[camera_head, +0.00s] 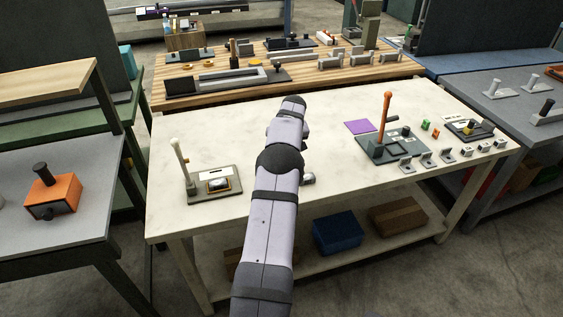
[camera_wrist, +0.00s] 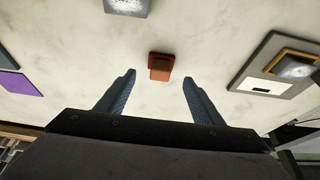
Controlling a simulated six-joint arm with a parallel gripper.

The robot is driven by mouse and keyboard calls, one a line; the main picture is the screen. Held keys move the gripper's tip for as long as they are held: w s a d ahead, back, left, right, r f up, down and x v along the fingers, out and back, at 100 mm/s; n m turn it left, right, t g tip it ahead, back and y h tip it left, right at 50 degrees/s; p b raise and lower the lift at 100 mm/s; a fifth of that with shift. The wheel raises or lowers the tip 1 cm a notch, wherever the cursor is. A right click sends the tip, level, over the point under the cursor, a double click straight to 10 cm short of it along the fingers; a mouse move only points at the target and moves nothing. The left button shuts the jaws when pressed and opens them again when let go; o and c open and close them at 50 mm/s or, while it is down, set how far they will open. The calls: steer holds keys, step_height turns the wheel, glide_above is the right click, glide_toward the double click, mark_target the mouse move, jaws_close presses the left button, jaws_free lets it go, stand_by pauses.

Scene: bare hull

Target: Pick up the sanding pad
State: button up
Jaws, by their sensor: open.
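A small red-brown block (camera_wrist: 160,67), which looks like the sanding pad, lies on the pale worktop (camera_head: 330,200). The fingers do not appear to touch the block. In the head view my arm hides both the block and the fingers.
A grey base with an upright post (camera_head: 214,185) stands left of my arm. A purple sheet (camera_head: 359,127) and a base with an orange lever (camera_head: 386,120) are to the right. The worktop around the block is clear.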

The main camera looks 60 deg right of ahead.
steer(key=shift+p+x, duration=0.9)
steer(key=shift+x, duration=1.6)
steer(key=c, duration=1.2)
